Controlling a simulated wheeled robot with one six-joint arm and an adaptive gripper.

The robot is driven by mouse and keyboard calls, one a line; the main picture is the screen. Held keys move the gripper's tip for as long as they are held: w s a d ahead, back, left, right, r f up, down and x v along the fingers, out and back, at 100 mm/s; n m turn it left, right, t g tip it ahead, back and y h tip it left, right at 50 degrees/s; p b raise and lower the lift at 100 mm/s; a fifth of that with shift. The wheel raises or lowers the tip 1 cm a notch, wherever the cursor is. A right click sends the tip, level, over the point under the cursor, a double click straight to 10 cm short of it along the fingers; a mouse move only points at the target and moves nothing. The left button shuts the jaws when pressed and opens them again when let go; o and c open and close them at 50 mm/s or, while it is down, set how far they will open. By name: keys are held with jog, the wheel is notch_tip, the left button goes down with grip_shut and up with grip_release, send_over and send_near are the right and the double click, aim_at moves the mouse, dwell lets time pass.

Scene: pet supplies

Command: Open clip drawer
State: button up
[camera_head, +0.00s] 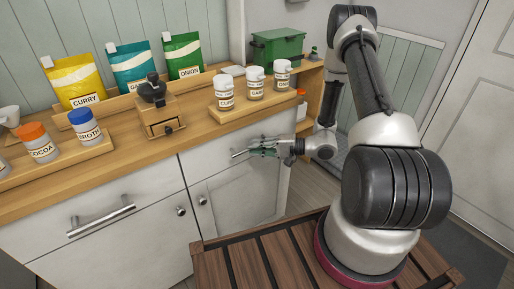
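Two white drawer fronts show below the wooden counter; no label marks either as the clip drawer. The right drawer front (210,164) looks closed, and my gripper (250,151) is in front of it, at its bar handle (238,155). The fingers hide most of that handle. I cannot tell if they touch or hold it, or whether they are open or shut. The left drawer front (60,213) has a long metal bar handle (101,220) and looks closed.
Cabinet doors with round knobs (181,212) are below. A slatted wooden platform (245,262) is under my arm.

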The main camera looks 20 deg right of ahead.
grip_shut()
